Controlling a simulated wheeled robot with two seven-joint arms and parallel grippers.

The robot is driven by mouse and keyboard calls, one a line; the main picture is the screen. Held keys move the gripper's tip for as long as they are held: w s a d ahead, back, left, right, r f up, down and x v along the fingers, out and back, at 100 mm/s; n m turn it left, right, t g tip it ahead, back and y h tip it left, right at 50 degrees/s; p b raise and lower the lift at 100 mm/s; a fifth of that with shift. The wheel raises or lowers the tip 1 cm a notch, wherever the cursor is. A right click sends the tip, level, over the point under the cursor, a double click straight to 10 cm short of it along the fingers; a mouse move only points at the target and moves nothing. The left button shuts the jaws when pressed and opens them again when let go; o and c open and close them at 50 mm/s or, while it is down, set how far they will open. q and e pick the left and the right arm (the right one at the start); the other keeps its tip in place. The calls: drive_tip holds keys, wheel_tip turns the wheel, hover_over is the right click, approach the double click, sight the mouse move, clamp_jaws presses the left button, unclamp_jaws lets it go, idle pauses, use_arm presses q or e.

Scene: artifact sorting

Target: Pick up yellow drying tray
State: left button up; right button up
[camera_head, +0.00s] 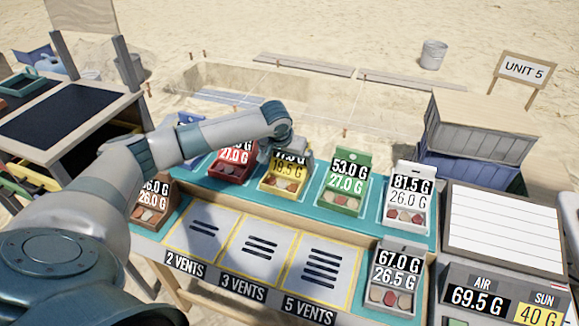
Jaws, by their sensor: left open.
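The yellow drying tray (270,185) stands in the back row on the teal table top, with several small sherds in it. Its label reads 19.5 G on the lower line; the upper line is partly hidden. My left gripper (287,154) is right at the top of the yellow tray and covers part of its tall back. The jaws are open; whether a finger touches the tray cannot be seen. My right gripper is not in view.
A red tray (231,171) and a green tray (342,199) stand close on either side. White trays (405,215) stand further right, and a brown tray (152,211) at left. Three vent-marked mats (256,250) in front are empty. A scale (500,295) is at right.

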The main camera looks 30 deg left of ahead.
sight(290, 159)
use_arm(q)
drive_tip(key=c, duration=1)
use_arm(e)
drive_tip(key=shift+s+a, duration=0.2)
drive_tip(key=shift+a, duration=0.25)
use_arm(q)
drive_tip(key=shift+r, duration=0.1)
drive_tip(key=shift+w+r, duration=0.1)
drive_tip(key=shift+r, duration=0.4)
wheel_tip(290, 159, up, 4)
drive_tip(key=shift+f+b, duration=0.2)
drive_tip(key=shift+b, duration=0.4)
wheel_tip(290, 159, up, 5)
drive_tip(key=shift+f+b, duration=0.2)
drive_tip(key=shift+b, duration=0.25)
drive_tip(key=shift+r, duration=0.35)
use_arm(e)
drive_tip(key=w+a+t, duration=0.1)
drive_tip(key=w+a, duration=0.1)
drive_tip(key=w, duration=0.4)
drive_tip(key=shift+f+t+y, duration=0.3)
